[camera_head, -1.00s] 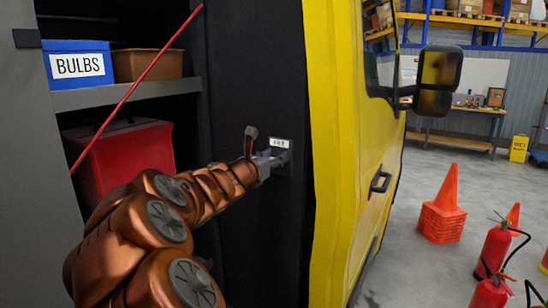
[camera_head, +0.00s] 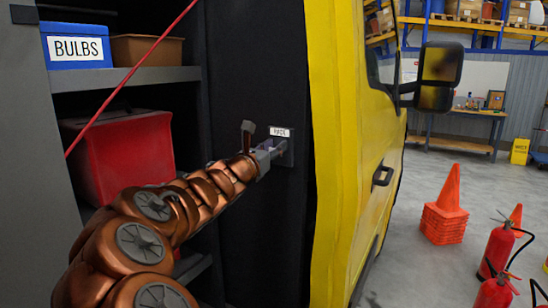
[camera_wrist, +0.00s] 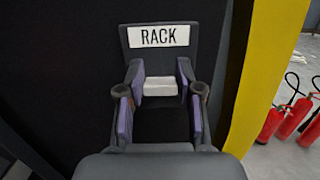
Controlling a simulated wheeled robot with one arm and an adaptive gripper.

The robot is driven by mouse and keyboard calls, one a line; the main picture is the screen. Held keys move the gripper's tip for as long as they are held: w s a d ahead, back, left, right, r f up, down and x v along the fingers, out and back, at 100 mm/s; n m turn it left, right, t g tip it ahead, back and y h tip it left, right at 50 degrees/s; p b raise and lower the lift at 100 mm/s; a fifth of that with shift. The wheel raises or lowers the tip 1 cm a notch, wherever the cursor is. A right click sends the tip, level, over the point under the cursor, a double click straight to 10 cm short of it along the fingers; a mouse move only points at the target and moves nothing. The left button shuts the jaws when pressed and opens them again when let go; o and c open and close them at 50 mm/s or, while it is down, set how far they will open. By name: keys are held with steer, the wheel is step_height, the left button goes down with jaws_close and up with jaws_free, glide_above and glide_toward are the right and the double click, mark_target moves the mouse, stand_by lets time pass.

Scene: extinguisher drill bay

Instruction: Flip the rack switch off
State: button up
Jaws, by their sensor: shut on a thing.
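The rack switch is on a dark plate (camera_wrist: 160,38) with a white label reading RACK, on the dark wall beside the shelves. In the wrist view a pale switch lever (camera_wrist: 160,87) sits between my fingertips. My gripper (camera_wrist: 160,85) has one finger on each side of the lever and is shut on it. In the head view my gripper (camera_head: 268,155) is right at the plate, just below the label (camera_head: 280,132), and hides most of the switch. I cannot tell the switch's position.
Shelves at left hold a blue BULBS bin (camera_head: 78,47), a brown bin (camera_head: 150,48) and a red box (camera_head: 125,158). A red line (camera_head: 130,75) crosses in front. A yellow cab (camera_head: 335,150) stands close right, with cones (camera_head: 445,205) and extinguishers (camera_head: 495,250) beyond.

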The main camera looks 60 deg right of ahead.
steer(key=shift+a+f+h+b, duration=0.15)
steer(key=shift+h+b, duration=0.35)
steer(key=shift+b, duration=0.85)
steer(key=shift+d+f+h+b, duration=0.1)
steer(key=shift+f+h+b, duration=0.3)
steer(key=shift+b, duration=0.9)
jaws_close()
steer(key=shift+r+h+b, duration=0.2)
steer(key=shift+h+b, duration=0.1)
steer(key=shift+b, duration=0.15)
steer(key=o, duration=1.1)
jaws_free()
steer(key=shift+a, duration=0.1)
steer(key=shift+o, duration=0.2)
steer(key=v, duration=1.2)
steer(key=shift+s, duration=0.1)
